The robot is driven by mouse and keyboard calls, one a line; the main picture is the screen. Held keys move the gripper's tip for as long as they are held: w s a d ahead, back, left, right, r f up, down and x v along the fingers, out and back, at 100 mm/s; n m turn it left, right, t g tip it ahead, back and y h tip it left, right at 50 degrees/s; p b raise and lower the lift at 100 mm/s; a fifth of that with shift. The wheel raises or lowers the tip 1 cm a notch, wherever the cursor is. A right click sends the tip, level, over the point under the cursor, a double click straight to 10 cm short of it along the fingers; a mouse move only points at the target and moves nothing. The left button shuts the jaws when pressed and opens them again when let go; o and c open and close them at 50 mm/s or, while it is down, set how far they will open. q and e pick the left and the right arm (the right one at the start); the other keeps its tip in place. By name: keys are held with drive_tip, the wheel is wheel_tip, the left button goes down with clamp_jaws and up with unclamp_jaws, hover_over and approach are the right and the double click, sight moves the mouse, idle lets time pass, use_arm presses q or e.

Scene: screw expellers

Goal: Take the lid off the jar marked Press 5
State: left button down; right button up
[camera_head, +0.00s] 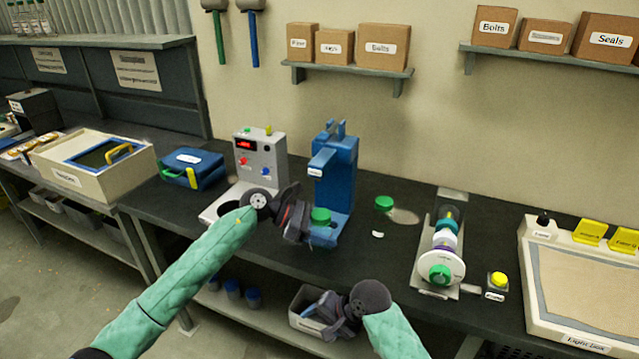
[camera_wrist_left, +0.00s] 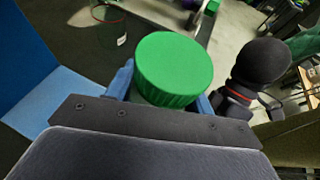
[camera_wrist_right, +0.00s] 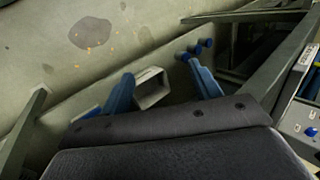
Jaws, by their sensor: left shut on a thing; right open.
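A green ribbed lid (camera_head: 320,215) is at my left gripper (camera_head: 318,232), in front of the blue press stand (camera_head: 335,180). In the left wrist view the round green lid (camera_wrist_left: 174,68) sits between the blue fingers of my left gripper (camera_wrist_left: 165,92), which is shut on it. Whatever is below the lid is hidden, and I cannot read a Press 5 mark. A second green lid or lidded jar (camera_head: 384,202) is on the bench to the right. My right gripper (camera_head: 316,306) is low in front of the bench, open and empty; its spread fingers show in the right wrist view (camera_wrist_right: 162,88).
A grey box with a red display (camera_head: 260,160) stands left of the press. A round-dial device (camera_head: 440,262) and a light box (camera_head: 575,290) are on the right. A pale bin (camera_head: 302,298) and blue cups (camera_head: 233,287) are on the lower shelf. The bench around the second green item is fairly clear.

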drive_tip(key=w+a+r+m+g, duration=0.1)
drive_tip(key=w+a+r+m, duration=0.1)
drive_tip(key=r, duration=0.5)
drive_tip(key=w+a+r+m, duration=0.1)
drive_tip(key=w+a+r, duration=0.15)
drive_tip(key=r, duration=0.35)
wheel_tip(320, 180, up, 18)
drive_tip(key=m+g+h, duration=0.1)
drive_tip(key=m+h, duration=0.6)
drive_tip(key=m, duration=0.3)
hover_over(320, 215)
drive_tip(key=shift+w+a+r, duration=0.1)
drive_tip(key=shift+w, duration=0.1)
drive_tip(key=shift+f, duration=3.9)
drive_tip(key=c, duration=1)
drive_tip(key=shift+s+n, duration=0.1)
drive_tip(key=shift+n, duration=1.6)
